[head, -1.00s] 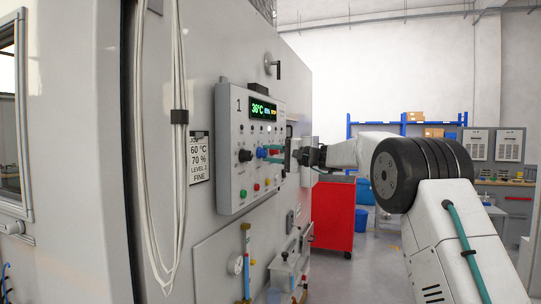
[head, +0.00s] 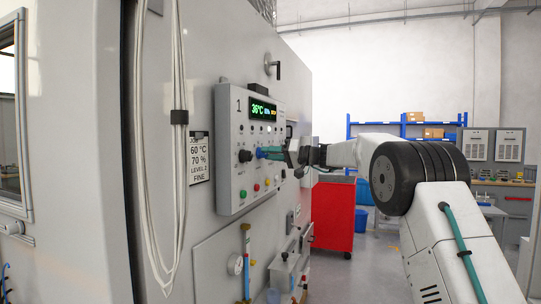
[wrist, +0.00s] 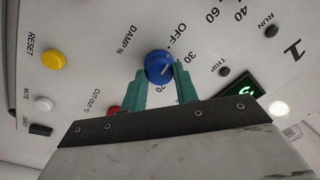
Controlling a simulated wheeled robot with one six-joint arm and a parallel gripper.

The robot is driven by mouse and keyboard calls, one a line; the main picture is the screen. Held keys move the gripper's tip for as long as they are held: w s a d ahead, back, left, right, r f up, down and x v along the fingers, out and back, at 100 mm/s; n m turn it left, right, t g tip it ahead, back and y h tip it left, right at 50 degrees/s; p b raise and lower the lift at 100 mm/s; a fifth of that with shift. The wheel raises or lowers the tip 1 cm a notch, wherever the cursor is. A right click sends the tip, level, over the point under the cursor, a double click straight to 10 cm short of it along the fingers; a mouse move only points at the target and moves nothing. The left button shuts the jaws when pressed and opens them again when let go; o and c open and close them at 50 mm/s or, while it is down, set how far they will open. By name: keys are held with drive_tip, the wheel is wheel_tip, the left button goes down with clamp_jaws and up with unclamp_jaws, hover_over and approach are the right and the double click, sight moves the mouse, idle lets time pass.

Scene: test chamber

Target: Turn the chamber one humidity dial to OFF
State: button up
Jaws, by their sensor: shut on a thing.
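The blue humidity dial (wrist: 158,64) sits on the grey panel (head: 230,190) marked 1, in a scale lettered DAMP %, with OFF, 30 and 70 around it. A pale line shows on its face, lying on the side of the 30 and 70; its exact setting is hard to read. My gripper (wrist: 160,74) has its two teal fingers shut on the dial, one on each side. In the head view my gripper (head: 271,153) reaches the panel from the right, and the blue dial (head: 260,153) shows just beyond the fingertips.
A black dial (head: 244,156) is left of the blue one. A black door handle (head: 277,69) juts out above the panel. A red cabinet (head: 333,215) stands behind.

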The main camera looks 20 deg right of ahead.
drive_tip(key=shift+n, duration=0.4)
drive_tip(key=o, duration=1)
drive_tip(key=shift+c, duration=0.2)
drive_tip(key=v, duration=0.7)
drive_tip(key=shift+s+d, duration=0.15)
drive_tip(key=shift+d, duration=0.25)
